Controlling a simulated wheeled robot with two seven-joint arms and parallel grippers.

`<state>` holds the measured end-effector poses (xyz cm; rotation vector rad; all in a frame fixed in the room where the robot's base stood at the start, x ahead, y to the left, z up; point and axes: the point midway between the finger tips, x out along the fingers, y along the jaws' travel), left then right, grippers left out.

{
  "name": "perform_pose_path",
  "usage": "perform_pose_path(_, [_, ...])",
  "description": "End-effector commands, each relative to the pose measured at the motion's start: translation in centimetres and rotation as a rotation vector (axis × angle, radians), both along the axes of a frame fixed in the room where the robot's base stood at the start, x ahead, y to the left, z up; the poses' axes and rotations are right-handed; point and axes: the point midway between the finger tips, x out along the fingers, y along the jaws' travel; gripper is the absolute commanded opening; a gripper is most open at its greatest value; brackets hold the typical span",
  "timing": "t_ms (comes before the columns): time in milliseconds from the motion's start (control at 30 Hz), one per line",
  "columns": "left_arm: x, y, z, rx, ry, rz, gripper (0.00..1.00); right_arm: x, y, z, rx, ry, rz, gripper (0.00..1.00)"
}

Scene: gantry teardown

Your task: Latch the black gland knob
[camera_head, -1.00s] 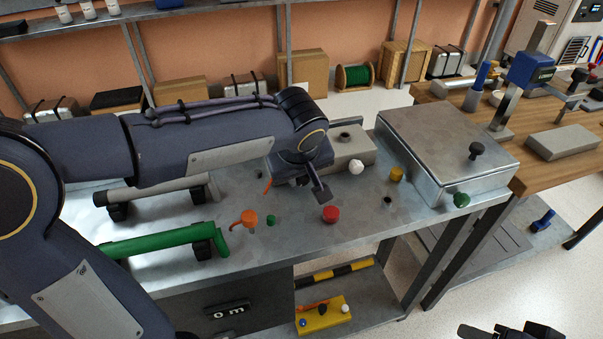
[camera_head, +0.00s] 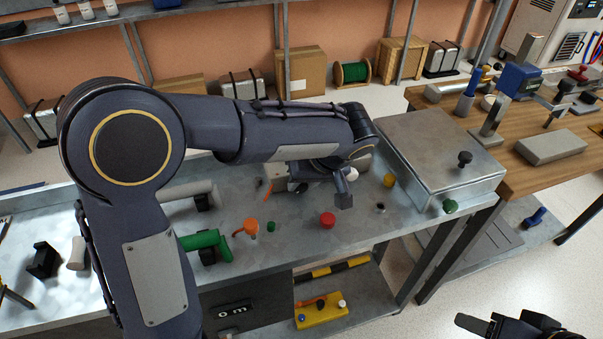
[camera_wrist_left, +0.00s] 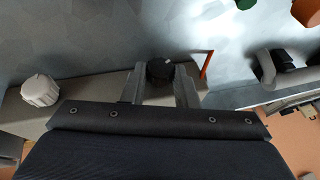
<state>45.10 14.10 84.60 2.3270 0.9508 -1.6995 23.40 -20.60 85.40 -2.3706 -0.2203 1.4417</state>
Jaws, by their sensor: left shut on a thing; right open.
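The black gland knob (camera_wrist_left: 160,71) shows in the left wrist view, on a grey block (camera_wrist_left: 75,88). My left gripper (camera_wrist_left: 160,83) has one finger on each side of the knob and is shut on it. A white knob (camera_wrist_left: 40,90) sits on the same block, to the left in the wrist view. My right gripper (camera_head: 485,325) is at the bottom right of the head view, open and empty, away from the bench.
On the metal bench are a red knob (camera_head: 327,219), a yellow knob (camera_head: 389,180), an orange handle (camera_head: 250,227) and a green bar (camera_head: 200,240). A thin orange strip (camera_wrist_left: 207,66) stands close to the gripper. A metal box (camera_head: 425,140) is to the right.

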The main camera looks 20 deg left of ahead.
Motion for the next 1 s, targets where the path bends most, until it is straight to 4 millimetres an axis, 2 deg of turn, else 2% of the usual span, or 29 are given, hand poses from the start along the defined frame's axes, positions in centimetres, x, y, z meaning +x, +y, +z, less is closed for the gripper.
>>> perform_pose_path(33, [0.1, -0.2, 0.3, 0.027, 0.018, -0.002, 0.04, 0.0, 0.0, 0.7, 0.000, 0.000, 0.000, 0.48])
perform_pose_path(300, [0.2, -0.3, 0.1, 0.123, 0.082, -0.001, 0.04, 0.0, 0.0, 1.8, 0.000, 0.000, 0.000, 0.48])
perform_pose_path(867, [0.2, -0.3, -0.1, 0.151, 0.101, 0.000, 0.04, 0.0, 0.0, 2.0, 0.000, 0.000, 0.000, 0.48])
perform_pose_path(900, [0.2, -0.3, -0.1, 0.151, 0.101, 0.000, 0.29, 0.0, 0.0, 2.0, 0.000, 0.000, 0.000, 0.48])
perform_pose_path(1000, [0.2, -0.3, -0.1, 0.151, 0.101, 0.000, 0.42, 0.0, 0.0, 2.0, 0.000, 0.000, 0.000, 0.48])
